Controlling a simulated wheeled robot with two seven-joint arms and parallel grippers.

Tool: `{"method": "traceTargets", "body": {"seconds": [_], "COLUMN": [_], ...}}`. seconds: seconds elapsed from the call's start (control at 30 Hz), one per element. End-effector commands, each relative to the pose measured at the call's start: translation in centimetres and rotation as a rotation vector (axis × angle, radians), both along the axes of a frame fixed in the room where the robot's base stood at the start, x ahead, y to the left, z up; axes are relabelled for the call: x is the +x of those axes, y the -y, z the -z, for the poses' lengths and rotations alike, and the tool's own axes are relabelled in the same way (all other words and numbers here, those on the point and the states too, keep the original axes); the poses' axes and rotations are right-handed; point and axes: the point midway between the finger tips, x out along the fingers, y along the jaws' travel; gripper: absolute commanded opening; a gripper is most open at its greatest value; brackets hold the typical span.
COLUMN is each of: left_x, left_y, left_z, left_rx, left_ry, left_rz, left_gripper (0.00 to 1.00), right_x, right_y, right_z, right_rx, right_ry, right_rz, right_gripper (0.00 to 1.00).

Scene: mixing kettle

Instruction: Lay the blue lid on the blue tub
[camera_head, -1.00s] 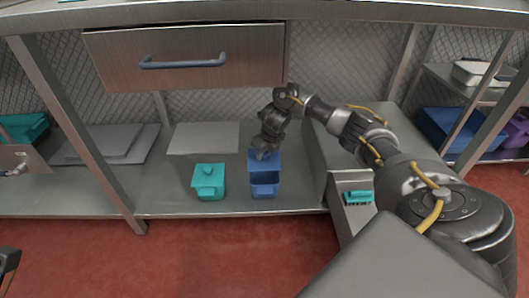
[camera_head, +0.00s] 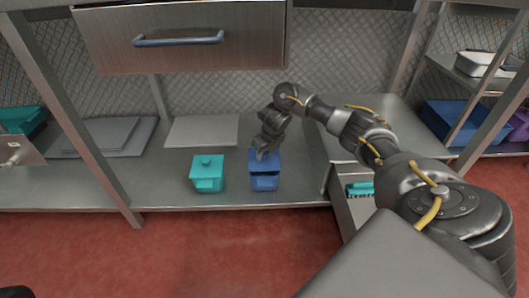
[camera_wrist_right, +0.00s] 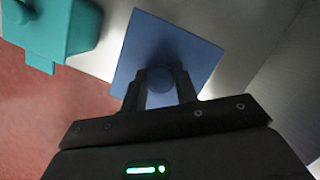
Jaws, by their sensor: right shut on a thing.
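The blue tub (camera_head: 265,183) stands on the steel shelf, right of a teal tub. The blue lid (camera_head: 269,164) is over the tub's top and hides most of its opening. I cannot tell whether the lid touches the rim. My right gripper (camera_head: 263,154) points down from above, shut on the lid's knob. In the right wrist view the square blue lid (camera_wrist_right: 180,45) shows flat, with its round knob (camera_wrist_right: 160,80) between the fingers of the right gripper (camera_wrist_right: 161,88). The blue tub is hidden there. My left gripper is not recognisable in view.
A closed teal tub (camera_head: 207,175) stands close on the left. A grey board (camera_head: 203,130) lies behind. A drawer with a blue handle (camera_head: 180,38) hangs above. A steel box-like unit (camera_head: 350,128) borders the right side. The shelf's front is clear.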

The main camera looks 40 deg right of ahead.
Motion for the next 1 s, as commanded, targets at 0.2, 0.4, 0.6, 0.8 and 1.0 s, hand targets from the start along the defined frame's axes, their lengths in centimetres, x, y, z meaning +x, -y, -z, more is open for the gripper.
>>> {"method": "traceTargets", "body": {"seconds": [0.2,0.4,0.6,0.8,1.0], "left_x": [0.0,0.0,0.0,0.0,0.0], "left_y": [0.0,0.0,0.0,0.0,0.0], "left_z": [-0.2,-0.1,0.3,0.7,1.2], "left_rx": [0.001,0.001,0.001,0.001,0.001], "left_ry": [0.0,0.0,0.0,0.0,0.0], "left_rz": [0.0,0.0,0.0,0.0,0.0], "left_gripper": [0.34,0.34,0.34,0.34,0.34], "right_x": [0.0,0.0,0.0,0.0,0.0], "right_y": [0.0,0.0,0.0,0.0,0.0], "right_z": [0.1,0.2,0.8,1.5,2.2], "right_rx": [0.0,0.0,0.0,0.0,0.0], "right_ry": [0.0,0.0,-0.001,-0.001,0.0], "right_rz": [0.0,0.0,0.0,0.0,0.001], "right_gripper": [0.07,0.07,0.07,0.07,0.07]}}
